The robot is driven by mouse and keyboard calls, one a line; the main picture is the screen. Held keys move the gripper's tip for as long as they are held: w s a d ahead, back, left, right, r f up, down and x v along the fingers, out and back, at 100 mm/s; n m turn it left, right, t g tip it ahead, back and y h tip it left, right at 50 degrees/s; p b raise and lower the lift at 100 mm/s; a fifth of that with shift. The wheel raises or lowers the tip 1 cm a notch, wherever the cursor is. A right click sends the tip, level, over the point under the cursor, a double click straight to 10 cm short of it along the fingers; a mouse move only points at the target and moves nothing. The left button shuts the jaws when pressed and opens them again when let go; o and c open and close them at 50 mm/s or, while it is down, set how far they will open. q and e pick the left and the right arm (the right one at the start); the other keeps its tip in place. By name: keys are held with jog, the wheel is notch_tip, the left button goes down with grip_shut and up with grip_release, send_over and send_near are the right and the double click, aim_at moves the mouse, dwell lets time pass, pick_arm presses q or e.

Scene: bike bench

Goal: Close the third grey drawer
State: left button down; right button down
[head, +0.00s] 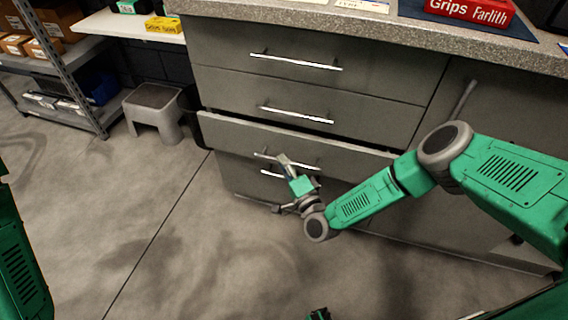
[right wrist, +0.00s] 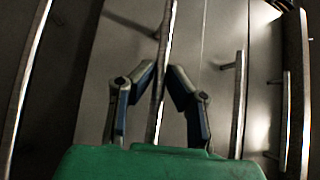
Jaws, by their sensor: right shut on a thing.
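The third grey drawer (head: 228,136) juts out of the cabinet, with its top edge standing forward of the drawers above. Its bar handle (head: 309,167) is partly hidden by my right gripper (head: 284,163). In the right wrist view, the two fingers of the right gripper (right wrist: 166,75) are closed on a long metal bar handle (right wrist: 168,28), one on each side. My left arm shows only at the left edge of the head view, and its gripper is out of sight.
The top drawer (head: 230,55) and second drawer (head: 225,88) look flush. A lower handle (head: 268,174) sits just below the third drawer. A speckled worktop (head: 300,27) holds a red box (head: 470,10). A grey step stool (head: 153,100) stands left; the floor in front is clear.

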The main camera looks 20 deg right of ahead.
aim_at(294, 154)
jog(key=w+d+b, duration=0.2)
jog(key=w+d, duration=0.1)
jog(key=shift+w+d+f, duration=0.15)
jog(key=shift+w+d, duration=0.05)
jog(key=shift+d, duration=0.05)
jog(key=shift+r, duration=0.2)
jog(key=c, duration=1.6)
grip_release()
jog(key=shift+d+f, duration=0.15)
jog(key=shift+s, duration=0.25)
jog(key=v, duration=1.1)
jog(key=shift+s, duration=0.25)
jog(key=shift+f, duration=0.15)
jog(key=shift+d, duration=0.1)
